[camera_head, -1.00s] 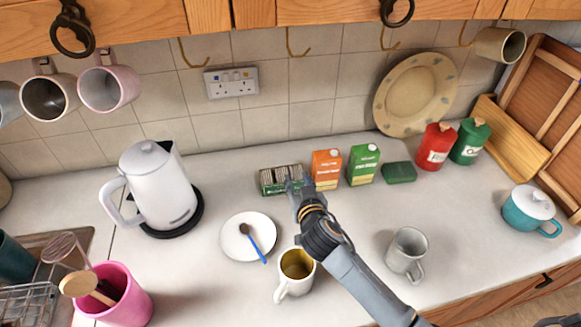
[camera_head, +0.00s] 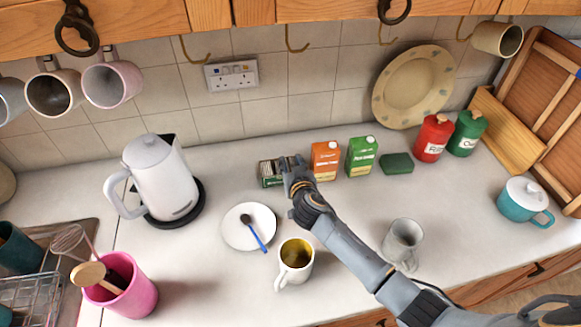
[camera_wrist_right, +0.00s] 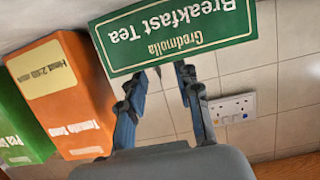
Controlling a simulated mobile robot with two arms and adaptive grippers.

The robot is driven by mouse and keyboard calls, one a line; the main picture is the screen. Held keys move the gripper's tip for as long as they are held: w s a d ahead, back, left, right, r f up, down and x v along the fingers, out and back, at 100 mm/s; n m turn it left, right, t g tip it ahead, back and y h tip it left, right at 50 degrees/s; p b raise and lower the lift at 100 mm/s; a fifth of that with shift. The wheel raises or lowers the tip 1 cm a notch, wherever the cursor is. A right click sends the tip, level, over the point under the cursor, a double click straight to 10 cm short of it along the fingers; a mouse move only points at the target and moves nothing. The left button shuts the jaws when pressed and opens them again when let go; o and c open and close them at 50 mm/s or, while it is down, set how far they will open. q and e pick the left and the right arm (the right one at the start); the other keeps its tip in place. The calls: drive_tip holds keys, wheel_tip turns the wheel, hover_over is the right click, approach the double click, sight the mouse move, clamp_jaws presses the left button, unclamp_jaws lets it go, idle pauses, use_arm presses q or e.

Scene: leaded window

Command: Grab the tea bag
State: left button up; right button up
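The tea box (camera_head: 270,181) is an open green box with rows of pale tea bags (camera_head: 268,167), standing on the counter near the back wall. In the right wrist view its label panel (camera_wrist_right: 175,38) reads "Breakfast Tea" upside down. My right gripper (camera_head: 292,163) is at the right end of the box, reaching over its top. In the right wrist view its two fingers (camera_wrist_right: 168,72) stand apart with wall tiles showing between them. The box panel hides the very tips, and no tea bag shows between the fingers. My left gripper is not in view.
An orange carton (camera_head: 326,160) and a green carton (camera_head: 361,156) stand close to the right of my gripper. A saucer with a spoon (camera_head: 240,237), a mug (camera_head: 295,262), a glass mug (camera_head: 402,243) and a kettle (camera_head: 160,180) stand nearby. Hooks hang above.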

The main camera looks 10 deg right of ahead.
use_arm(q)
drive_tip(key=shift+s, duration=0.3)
use_arm(e)
clamp_jaws()
